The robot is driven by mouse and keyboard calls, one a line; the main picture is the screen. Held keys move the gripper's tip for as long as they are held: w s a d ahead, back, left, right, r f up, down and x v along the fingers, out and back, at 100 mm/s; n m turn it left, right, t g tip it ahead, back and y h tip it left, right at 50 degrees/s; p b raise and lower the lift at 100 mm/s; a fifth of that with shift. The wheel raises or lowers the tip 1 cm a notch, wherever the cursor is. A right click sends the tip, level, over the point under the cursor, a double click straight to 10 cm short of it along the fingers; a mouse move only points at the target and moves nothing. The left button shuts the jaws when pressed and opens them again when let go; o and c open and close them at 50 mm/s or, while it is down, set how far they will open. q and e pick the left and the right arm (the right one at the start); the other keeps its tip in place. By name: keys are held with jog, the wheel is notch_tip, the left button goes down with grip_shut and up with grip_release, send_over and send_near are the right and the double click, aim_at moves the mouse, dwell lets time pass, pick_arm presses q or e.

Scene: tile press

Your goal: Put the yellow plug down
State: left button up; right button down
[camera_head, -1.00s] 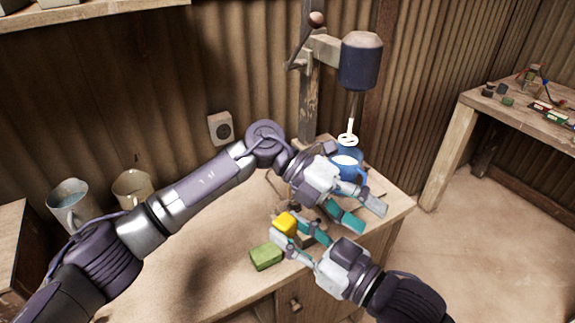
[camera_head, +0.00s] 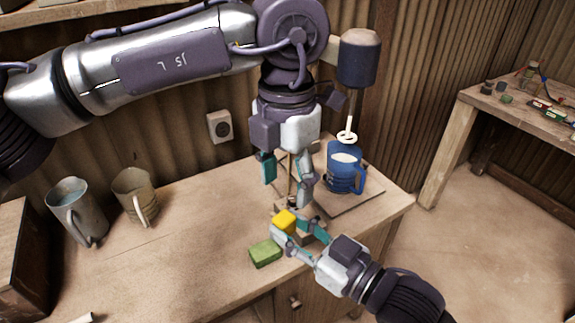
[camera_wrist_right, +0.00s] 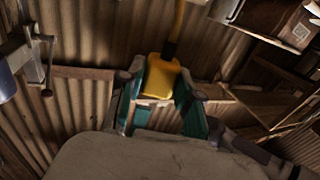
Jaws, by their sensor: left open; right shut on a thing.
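The yellow plug (camera_head: 285,221) is between the fingertips of my right gripper (camera_head: 298,231), near the middle of the bench. It also shows in the right wrist view (camera_wrist_right: 160,80), between the green-padded fingers. My right gripper is shut on it. Whether its underside touches something below is hidden. My left gripper (camera_head: 287,180) points down above and behind the plug. Its fingers are apart and do not touch the plug. A thin upright rod (camera_head: 290,172) shows between the left fingers.
A green block (camera_head: 266,254) lies just left of my right gripper. A blue mug (camera_head: 344,178) stands on a board (camera_head: 350,205) below the press (camera_head: 359,60). Two mugs, one grey (camera_head: 78,215) and one tan (camera_head: 136,195), stand at the left. The bench (camera_head: 180,255) between is clear.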

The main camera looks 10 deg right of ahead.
aim_at(287, 217)
pick_arm(q)
notch_tip(287, 217, down, 9)
jog(key=shift+f, duration=0.2)
dwell(0.3)
jog(key=c, duration=1.1)
grip_shut()
pick_arm(e)
jog(key=c, duration=0.7)
grip_release()
